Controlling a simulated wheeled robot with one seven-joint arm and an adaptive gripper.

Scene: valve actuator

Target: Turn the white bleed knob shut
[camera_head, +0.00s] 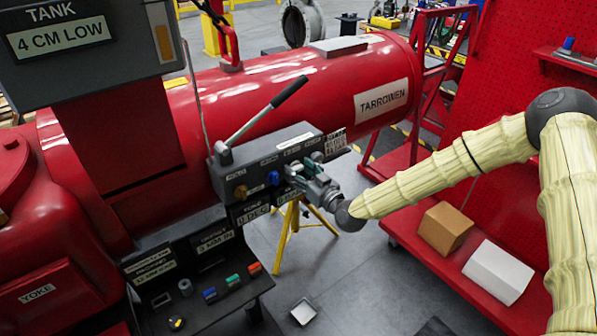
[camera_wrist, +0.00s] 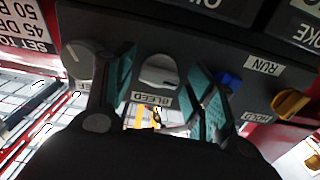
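The white bleed knob (camera_wrist: 159,72) sits on the dark control box (camera_head: 262,163), above a BLEED label (camera_wrist: 151,98) in the wrist view. My gripper (camera_wrist: 163,66) is open, with one teal finger on each side of the knob. A gap shows between the knob and each finger, so it does not look gripped. In the head view my gripper (camera_head: 300,174) is at the right part of the box front and largely hides the white knob.
A grey knob (camera_wrist: 82,60) is just outside the left finger. A blue knob (camera_wrist: 230,80) is close behind the right finger, and a yellow knob (camera_wrist: 290,103) is farther right. A long lever (camera_head: 268,110) rises above the box. The red tank (camera_head: 300,85) lies behind.

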